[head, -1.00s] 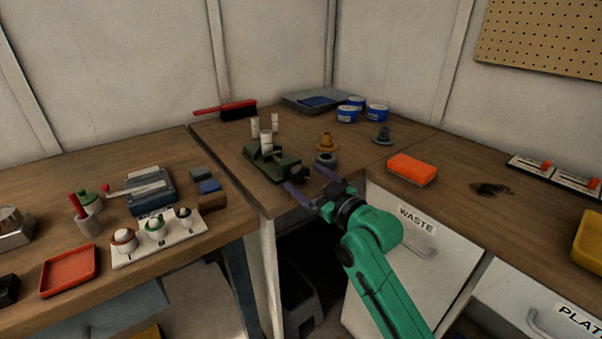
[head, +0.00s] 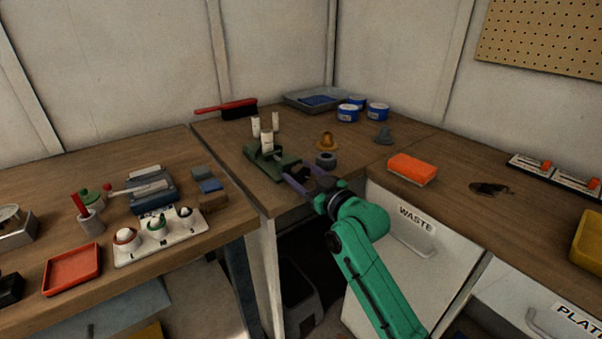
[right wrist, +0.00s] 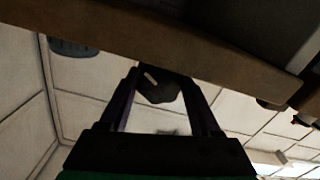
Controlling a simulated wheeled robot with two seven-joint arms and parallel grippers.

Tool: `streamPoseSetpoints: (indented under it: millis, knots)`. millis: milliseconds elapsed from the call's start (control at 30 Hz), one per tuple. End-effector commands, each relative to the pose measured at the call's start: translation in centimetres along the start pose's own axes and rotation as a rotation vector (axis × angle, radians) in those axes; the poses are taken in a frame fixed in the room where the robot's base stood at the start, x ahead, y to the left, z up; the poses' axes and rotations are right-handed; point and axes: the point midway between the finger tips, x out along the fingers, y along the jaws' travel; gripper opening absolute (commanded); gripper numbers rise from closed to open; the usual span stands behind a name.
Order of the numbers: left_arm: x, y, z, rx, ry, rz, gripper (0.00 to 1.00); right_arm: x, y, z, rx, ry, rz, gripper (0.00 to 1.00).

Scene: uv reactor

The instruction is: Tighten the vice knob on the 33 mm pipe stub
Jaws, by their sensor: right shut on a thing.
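A green vice (head: 284,158) stands near the front edge of the corner bench. A white pipe stub (head: 267,143) stands upright at the vice; whether the jaws touch it is too small to tell. The vice's dark knob (head: 301,173) is on its right side, facing me. My right gripper (head: 303,175) reaches in from the lower right and is shut on the knob, one finger on each side. The right wrist view shows the dark knob (right wrist: 160,88), with a pale mark, between the fingers (right wrist: 160,92). My left gripper is out of view.
Two more white stubs (head: 256,127) stand behind the vice. A dark grey ring-like part (head: 326,159) sits close right of the gripper, with a tan flanged part (head: 327,141) behind. An orange sponge (head: 412,169) lies farther right. The bench edge runs beneath my wrist.

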Motion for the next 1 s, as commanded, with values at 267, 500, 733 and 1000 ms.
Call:
streamPoseSetpoints:
  millis: [267, 500, 733, 1000]
  knots:
    - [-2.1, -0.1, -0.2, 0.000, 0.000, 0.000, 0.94, 0.0, 0.1, -0.3, 0.156, -0.004, 0.000, 0.09]
    - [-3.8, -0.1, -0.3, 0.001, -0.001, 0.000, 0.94, 0.0, 0.1, -0.2, 0.339, -0.004, 0.000, 0.09]
    - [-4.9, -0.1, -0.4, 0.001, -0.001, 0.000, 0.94, 0.0, 0.1, -0.1, 0.484, -0.004, 0.000, 0.09]
    - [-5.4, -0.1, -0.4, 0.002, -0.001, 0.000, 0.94, 0.0, 0.1, 0.1, 0.572, -0.003, 0.000, 0.09]
